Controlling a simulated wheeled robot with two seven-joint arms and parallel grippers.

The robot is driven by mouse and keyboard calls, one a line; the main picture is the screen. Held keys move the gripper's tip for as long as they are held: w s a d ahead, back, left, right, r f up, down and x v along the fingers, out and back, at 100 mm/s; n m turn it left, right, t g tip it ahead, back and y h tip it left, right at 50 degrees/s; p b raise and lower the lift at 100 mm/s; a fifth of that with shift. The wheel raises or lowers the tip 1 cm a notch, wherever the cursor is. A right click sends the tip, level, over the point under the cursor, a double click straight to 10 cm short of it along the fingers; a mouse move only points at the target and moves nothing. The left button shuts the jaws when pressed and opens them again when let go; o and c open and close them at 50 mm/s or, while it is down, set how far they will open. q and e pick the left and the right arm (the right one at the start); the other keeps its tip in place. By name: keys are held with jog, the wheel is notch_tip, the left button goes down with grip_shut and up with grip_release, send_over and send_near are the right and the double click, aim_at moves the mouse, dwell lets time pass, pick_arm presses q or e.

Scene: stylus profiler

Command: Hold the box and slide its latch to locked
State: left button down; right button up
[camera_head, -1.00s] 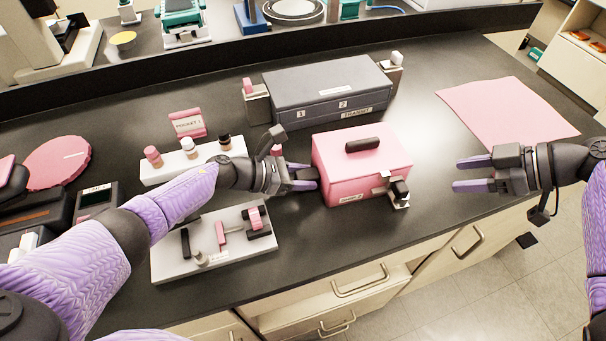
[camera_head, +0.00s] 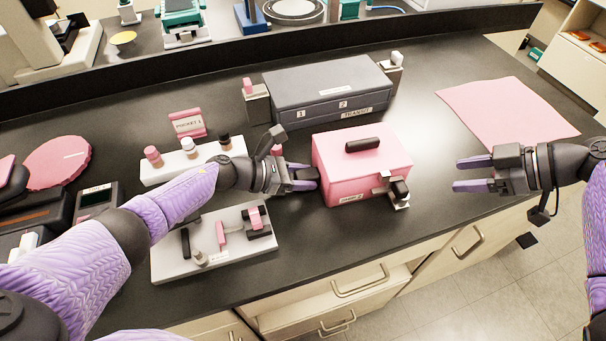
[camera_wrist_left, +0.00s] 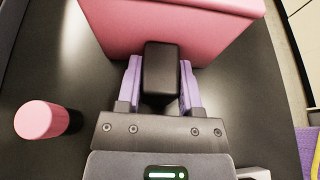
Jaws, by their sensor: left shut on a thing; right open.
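The pink box (camera_head: 350,172) stands on the dark bench with a black handle (camera_head: 362,145) on its lid. A latch with a black knob (camera_head: 399,189) sits at its front right corner. My left gripper (camera_head: 306,180) is at the box's left side, shut on a dark block-shaped grip (camera_wrist_left: 161,72) that projects from the box. In the left wrist view the two lilac fingers lie on either side of this grip. My right gripper (camera_head: 474,174) is open and empty, to the right of the box and apart from the latch.
A grey case (camera_head: 330,88) stands behind the box. A white rack (camera_head: 180,167) with several small bottles and a white fixture board (camera_head: 170,262) lie to the left. A pink mat (camera_head: 508,110) lies at the right. The bench between box and mat is clear.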

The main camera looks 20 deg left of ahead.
jog(key=shift+o, duration=0.6)
jog(key=m+t+h, duration=0.1)
jog(key=m+t, duration=0.2)
jog(key=m, duration=0.1)
send_near(405, 191)
jog(key=a+f, duration=0.2)
jog(key=f, duration=0.1)
jog(key=shift+w+a+f, duration=0.15)
jog(key=shift+a+f, duration=0.1)
jog(key=shift+f, duration=0.05)
jog(key=shift+s+a+f+m+t+h, duration=0.1)
jog(key=shift+s+f+m+t+h, duration=0.05)
jog(key=shift+s+m+t, duration=0.35)
jog(key=shift+s+a+f+m+t+h, duration=0.15)
jog(key=shift+s+m+t, duration=0.2)
jog(key=shift+t, duration=0.25)
jog(key=s+d+r+m+t+h, duration=0.1)
jog(key=s+r+m+t+h, duration=0.15)
jog(key=m+t, duration=0.2)
jog(key=shift+y, duration=0.35)
jog(key=x, duration=1.1)
jog(key=shift+s+a+f, duration=0.1)
jog(key=shift+s+f, duration=0.15)
